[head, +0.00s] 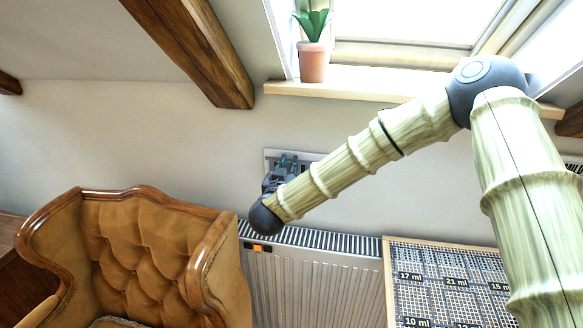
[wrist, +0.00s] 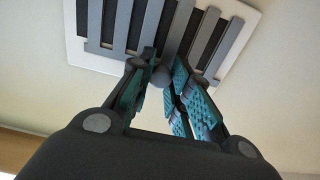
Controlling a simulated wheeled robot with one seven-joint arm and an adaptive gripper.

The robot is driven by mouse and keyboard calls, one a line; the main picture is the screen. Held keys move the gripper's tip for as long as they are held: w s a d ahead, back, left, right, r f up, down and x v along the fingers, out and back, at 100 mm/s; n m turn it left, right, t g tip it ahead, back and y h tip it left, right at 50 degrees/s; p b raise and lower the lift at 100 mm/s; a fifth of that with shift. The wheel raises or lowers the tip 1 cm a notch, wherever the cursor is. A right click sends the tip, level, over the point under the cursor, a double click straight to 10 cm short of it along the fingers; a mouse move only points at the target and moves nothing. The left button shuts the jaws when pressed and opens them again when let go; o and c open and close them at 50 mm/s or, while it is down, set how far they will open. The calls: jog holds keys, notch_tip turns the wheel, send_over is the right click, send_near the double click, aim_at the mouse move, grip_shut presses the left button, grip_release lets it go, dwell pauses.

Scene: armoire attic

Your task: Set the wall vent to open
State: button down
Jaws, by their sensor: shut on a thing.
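The wall vent (wrist: 240,40) has a white frame and grey slats with dark gaps showing between them. It fills the top of the wrist view. In the head view the vent (head: 270,155) is on the wall above the radiator, mostly hidden by my arm. My gripper (wrist: 160,77) is at the vent's lower edge, its teal-padded fingers shut on a small grey knob (wrist: 160,74) in front of the slats. In the head view my gripper (head: 286,162) reaches the vent, but the knob is hidden there.
A ribbed radiator (head: 310,275) stands below the vent. A tufted brown armchair (head: 140,245) is at the lower left. A potted plant (head: 313,62) stands on the window sill (head: 370,85) above. A gridded board (head: 445,280) is at the lower right.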

jog(key=shift+a, duration=0.15)
jog(key=c, duration=1.3)
grip_release()
jog(key=shift+a, duration=0.1)
jog(key=s+a, duration=0.2)
jog(key=s, duration=0.9)
jog(key=shift+s, duration=0.4)
